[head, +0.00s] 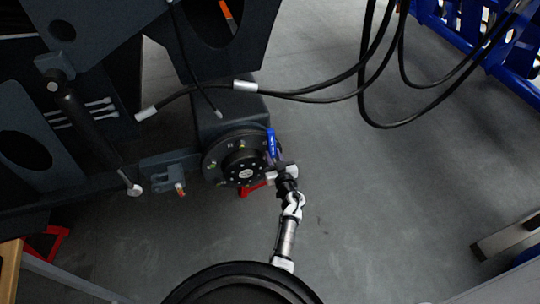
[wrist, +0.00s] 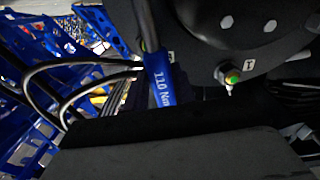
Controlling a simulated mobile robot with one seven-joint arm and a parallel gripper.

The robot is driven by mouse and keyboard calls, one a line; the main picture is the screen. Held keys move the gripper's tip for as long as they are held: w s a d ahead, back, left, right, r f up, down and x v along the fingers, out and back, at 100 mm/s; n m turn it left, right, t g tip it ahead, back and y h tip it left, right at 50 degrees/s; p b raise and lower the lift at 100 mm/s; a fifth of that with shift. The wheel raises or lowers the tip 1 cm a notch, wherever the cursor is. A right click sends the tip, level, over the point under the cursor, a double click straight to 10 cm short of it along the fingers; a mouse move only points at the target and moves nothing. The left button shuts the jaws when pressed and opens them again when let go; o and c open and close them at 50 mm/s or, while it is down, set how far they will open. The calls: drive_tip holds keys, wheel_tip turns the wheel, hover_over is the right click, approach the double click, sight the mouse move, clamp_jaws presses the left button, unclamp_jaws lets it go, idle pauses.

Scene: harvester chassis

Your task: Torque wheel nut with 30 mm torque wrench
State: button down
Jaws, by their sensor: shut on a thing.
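The torque wrench has a blue sleeve (head: 271,143) that stands up from my gripper (head: 284,170) in the head view. In the wrist view the blue sleeve (wrist: 160,82) reads "110 Nm" and a grey shaft rises from it. My gripper is shut on the wrench; its fingertips are hard to make out. The round black wheel hub (head: 226,167) is just left of my gripper, with coloured marks around its face. In the wrist view a nut with a green mark (wrist: 232,76) shows on the hub, beside a label "1". I cannot tell whether the wrench touches a nut.
The dark chassis (head: 100,170) fills the left side. Black hoses (head: 320,95) hang across the top and behind the hub. A red stand (head: 250,189) shows below the hub. Blue racks (head: 465,35) stand at the top right.

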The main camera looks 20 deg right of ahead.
drive_tip(key=shift+d+r+m, duration=0.15)
drive_tip(key=shift+d+m, duration=0.25)
drive_tip(key=shift+d, duration=0.3)
drive_tip(key=shift+d+p, duration=0.1)
drive_tip(key=shift+p, duration=0.25)
drive_tip(key=shift+w+d+m+p, duration=0.1)
drive_tip(key=shift+d+m+p, duration=0.75)
drive_tip(key=shift+d, duration=0.6)
drive_tip(key=shift+d+m, duration=0.1)
drive_tip(key=shift+m, duration=0.15)
drive_tip(key=shift+d+f+m, duration=0.3)
drive_tip(key=shift+d+m, duration=0.2)
drive_tip(key=shift+d, duration=0.2)
drive_tip(key=shift+d+f+m, duration=0.3)
drive_tip(key=shift+d+m, duration=0.2)
drive_tip(key=shift+d, duration=0.2)
